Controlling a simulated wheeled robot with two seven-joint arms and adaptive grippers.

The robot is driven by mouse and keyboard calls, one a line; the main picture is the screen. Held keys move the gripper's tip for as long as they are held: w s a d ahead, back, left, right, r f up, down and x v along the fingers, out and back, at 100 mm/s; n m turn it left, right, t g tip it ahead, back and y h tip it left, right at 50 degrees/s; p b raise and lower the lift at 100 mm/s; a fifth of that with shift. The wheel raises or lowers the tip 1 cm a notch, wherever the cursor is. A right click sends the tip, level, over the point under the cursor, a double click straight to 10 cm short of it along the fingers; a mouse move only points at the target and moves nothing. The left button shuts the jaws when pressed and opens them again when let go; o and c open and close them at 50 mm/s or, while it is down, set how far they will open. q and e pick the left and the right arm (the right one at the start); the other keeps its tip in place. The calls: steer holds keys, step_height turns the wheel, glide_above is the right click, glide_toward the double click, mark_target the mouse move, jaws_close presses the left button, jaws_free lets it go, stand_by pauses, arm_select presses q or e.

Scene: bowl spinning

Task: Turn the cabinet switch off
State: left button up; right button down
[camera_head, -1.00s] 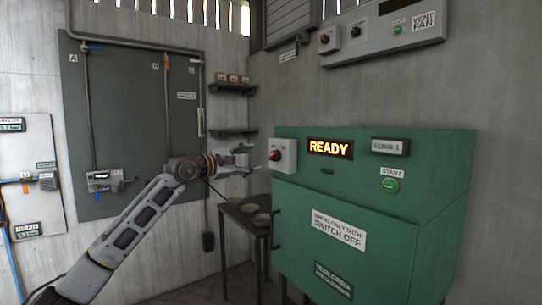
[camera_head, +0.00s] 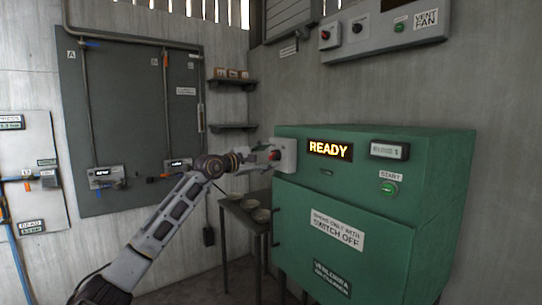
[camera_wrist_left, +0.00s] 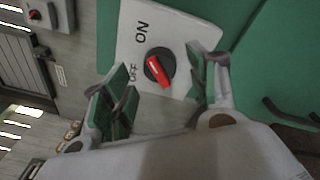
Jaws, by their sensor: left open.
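The cabinet switch is a red knob (camera_wrist_left: 158,68) on a black round base, on a white plate (camera_wrist_left: 125,45) marked ON and OFF. My left gripper (camera_head: 258,160) is at the switch, overlapping the plate's left side in the head view. In the wrist view the green-padded fingers (camera_wrist_left: 160,78) are open on either side of the knob. Contact cannot be told. My right gripper is out of view.
The cabinet front has a lit READY display (camera_head: 329,149) and a green START button (camera_head: 389,188). A small table (camera_head: 232,212) with bowls stands to its left. A vent fan box (camera_head: 385,32) with its own red knob hangs above. A grey panel (camera_head: 130,110) is on the left wall.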

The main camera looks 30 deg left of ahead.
arm_select(q)
steer(key=shift+w+d, duration=0.15)
steer(key=shift+w, duration=0.55)
steer(key=shift+w+d, duration=0.1)
steer(key=shift+w, duration=0.35)
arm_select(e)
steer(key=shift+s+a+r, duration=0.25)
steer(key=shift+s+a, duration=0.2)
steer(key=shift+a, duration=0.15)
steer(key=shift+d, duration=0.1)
arm_select(q)
steer(key=c, duration=1)
